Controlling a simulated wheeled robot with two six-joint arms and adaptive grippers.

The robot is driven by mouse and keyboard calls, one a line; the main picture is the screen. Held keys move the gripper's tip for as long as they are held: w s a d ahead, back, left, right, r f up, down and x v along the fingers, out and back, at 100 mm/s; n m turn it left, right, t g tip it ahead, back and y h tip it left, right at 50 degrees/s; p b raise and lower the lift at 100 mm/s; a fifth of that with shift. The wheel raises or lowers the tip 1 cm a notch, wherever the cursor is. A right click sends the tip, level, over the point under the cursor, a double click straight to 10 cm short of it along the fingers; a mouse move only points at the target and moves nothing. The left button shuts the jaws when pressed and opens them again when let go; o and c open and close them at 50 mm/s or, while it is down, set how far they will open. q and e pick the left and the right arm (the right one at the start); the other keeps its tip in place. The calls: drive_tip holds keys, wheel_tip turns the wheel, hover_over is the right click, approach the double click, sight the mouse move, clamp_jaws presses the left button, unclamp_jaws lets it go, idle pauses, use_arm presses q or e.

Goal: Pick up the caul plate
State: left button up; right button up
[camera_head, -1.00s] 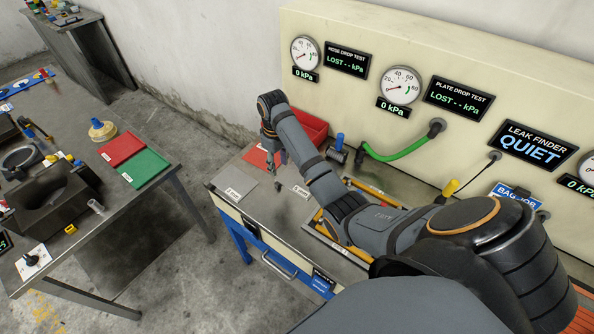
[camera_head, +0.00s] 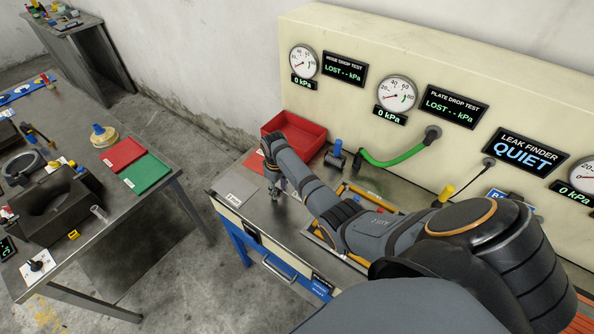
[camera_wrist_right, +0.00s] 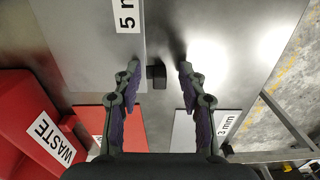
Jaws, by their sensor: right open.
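My right gripper (camera_head: 279,188) is low over the bench by the wall panel. In the right wrist view the right gripper (camera_wrist_right: 160,68) is open, with one finger on each side of a small black block (camera_wrist_right: 157,77). The block sits at the edge of a grey plate labelled "5 m…" (camera_wrist_right: 85,55), its label cut off; this looks like the caul plate, but I cannot be sure. No contact with the block shows. A second grey plate, labelled "3 mm" (camera_wrist_right: 190,128), lies to the right and shows at the bench's left end (camera_head: 232,188). My left gripper is out of view.
A red bin (camera_head: 297,133) stands behind the gripper; its "WASTE" label shows in the wrist view (camera_wrist_right: 48,138). A red sheet (camera_wrist_right: 132,130) lies near the fingers. A green hose (camera_head: 398,155) hangs from the panel at right. Another bench with a dark mould (camera_head: 55,200) stands at left.

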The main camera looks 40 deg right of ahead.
clamp_jaws()
drive_tip(key=shift+r, duration=0.15)
drive_tip(key=shift+r+p, duration=0.25)
drive_tip(key=shift+p, duration=0.1)
drive_tip(key=r+p, duration=0.2)
drive_tip(key=a+r+p, duration=0.1)
drive_tip(key=p, duration=0.1)
drive_tip(key=r+p, duration=0.2)
drive_tip(key=p, duration=0.1)
drive_tip(key=shift+s+a+r, duration=0.15)
drive_tip(key=shift+s+r, duration=0.15)
drive_tip(key=shift+s, duration=0.1)
drive_tip(key=s+a+r, duration=0.6)
drive_tip(key=s+a, duration=0.1)
drive_tip(key=a, duration=0.3)
drive_tip(key=shift+a+r+b, duration=0.15)
drive_tip(key=shift+r+b, duration=0.15)
drive_tip(key=shift+b, duration=0.05)
